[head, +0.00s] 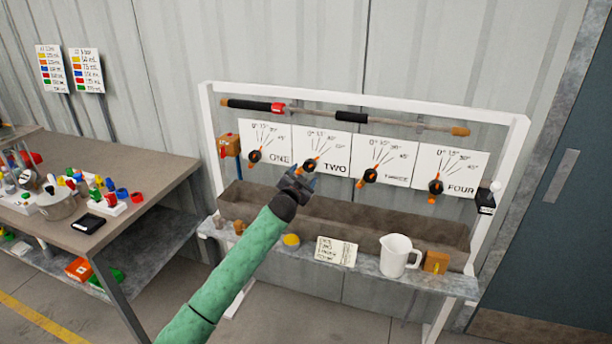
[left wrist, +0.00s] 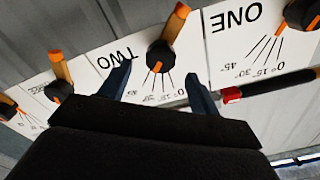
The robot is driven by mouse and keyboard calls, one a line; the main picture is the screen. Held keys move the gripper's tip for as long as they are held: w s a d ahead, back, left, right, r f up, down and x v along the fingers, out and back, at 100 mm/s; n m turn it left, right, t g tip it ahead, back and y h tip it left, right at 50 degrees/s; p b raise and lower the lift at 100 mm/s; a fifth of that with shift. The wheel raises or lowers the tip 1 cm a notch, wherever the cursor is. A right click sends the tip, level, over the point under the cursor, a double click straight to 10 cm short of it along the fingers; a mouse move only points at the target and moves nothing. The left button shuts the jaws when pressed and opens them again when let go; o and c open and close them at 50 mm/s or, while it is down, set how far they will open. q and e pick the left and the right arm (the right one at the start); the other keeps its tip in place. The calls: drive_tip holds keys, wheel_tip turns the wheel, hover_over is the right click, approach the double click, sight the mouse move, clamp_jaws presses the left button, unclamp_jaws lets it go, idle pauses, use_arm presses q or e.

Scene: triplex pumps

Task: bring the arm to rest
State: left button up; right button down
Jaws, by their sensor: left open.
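My left arm, in a green sleeve, reaches up from the bottom of the head view. Its left gripper (head: 298,184) is in front of the rack, just below the panel marked TWO (head: 334,153). In the left wrist view the two blue fingers (left wrist: 160,90) are spread apart with nothing held between them. The black and orange knob of panel TWO (left wrist: 161,56) shows beyond the gap, upside down; I cannot tell how far off it is. My right gripper is in neither view.
The white-framed rack holds panels ONE (head: 266,142), THREE (head: 386,162) and FOUR (head: 450,171), a long bar (head: 390,120) above and a trough below. A white jug (head: 397,256) stands on the front shelf. A cluttered table (head: 150,180) is at left.

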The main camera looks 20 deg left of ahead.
use_arm(q)
drive_tip(key=shift+s, duration=0.3)
drive_tip(key=s+d+f+n+g, duration=0.1)
drive_tip(key=s+f+g, duration=0.2)
drive_tip(key=s+f, duration=0.75)
drive_tip(key=s+f+n+g+y, duration=0.1)
drive_tip(key=s+f+g, duration=0.25)
drive_tip(key=f, duration=1.35)
drive_tip(key=s+d+f+n+g, duration=0.15)
drive_tip(key=s+f+g, duration=0.4)
drive_tip(key=f, duration=0.85)
drive_tip(key=s+d+f+g, duration=0.1)
drive_tip(key=s+d+f, duration=0.1)
drive_tip(key=s+f, duration=0.6)
drive_tip(key=s+d+f+g, duration=0.2)
drive_tip(key=s+f, duration=0.6)
drive_tip(key=s, duration=1.5)
drive_tip(key=s+d+f+n+g+h, duration=0.1)
drive_tip(key=s+d+f, duration=0.2)
drive_tip(key=s+f, duration=0.5)
drive_tip(key=s, duration=0.7)
drive_tip(key=shift+s, duration=0.15)
drive_tip(key=shift+g, duration=0.3)
